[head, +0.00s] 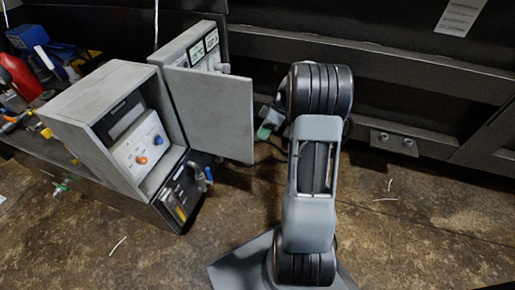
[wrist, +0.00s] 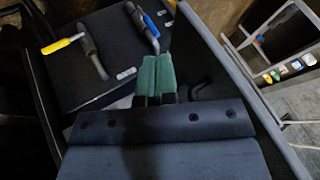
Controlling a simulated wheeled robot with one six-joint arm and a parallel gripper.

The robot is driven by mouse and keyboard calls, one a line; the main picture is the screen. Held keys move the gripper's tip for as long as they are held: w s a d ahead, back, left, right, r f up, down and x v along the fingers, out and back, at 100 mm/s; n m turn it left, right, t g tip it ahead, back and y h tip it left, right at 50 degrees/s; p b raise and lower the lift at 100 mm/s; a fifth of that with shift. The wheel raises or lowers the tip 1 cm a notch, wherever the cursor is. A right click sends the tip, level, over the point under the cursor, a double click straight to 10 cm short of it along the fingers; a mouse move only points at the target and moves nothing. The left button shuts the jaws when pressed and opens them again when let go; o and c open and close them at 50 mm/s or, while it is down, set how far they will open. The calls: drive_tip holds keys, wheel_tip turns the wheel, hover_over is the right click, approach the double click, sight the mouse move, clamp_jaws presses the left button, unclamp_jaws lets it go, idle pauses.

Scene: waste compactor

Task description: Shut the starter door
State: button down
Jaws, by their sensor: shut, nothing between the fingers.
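The starter box (head: 80,124) is a grey open-fronted housing at the left of the head view. Inside it is a pale panel (head: 140,150) with an orange and a blue knob. Its flat grey door (head: 212,115) stands wide open, swung out to the right. My gripper (head: 264,131) is beside the door's right edge, partly hidden by my arm; I cannot tell if it touches the door. In the wrist view, the green fingertips (wrist: 155,75) are together and empty. A long grey edge, perhaps the door's, runs diagonally right of them.
A dark lower unit (head: 180,195) with handles sits under the box; yellow (wrist: 62,45) and blue (wrist: 151,27) handles show in the wrist view. A grey control panel (head: 192,48) stands behind the door. Tools clutter the left. Brown floor is open in front.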

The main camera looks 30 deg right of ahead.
drive_tip(key=shift+s+a+f+b, duration=0.3)
drive_tip(key=shift+s+a, duration=0.2)
drive_tip(key=shift+a, duration=0.15)
drive_tip(key=shift+s+a+f+b, duration=0.15)
drive_tip(key=shift+s+a+b, duration=0.25)
drive_tip(key=shift+a, duration=0.3)
drive_tip(key=shift+s+a+f+b, duration=0.2)
drive_tip(key=shift+s+a+f, duration=0.05)
drive_tip(key=shift+s+a, duration=0.35)
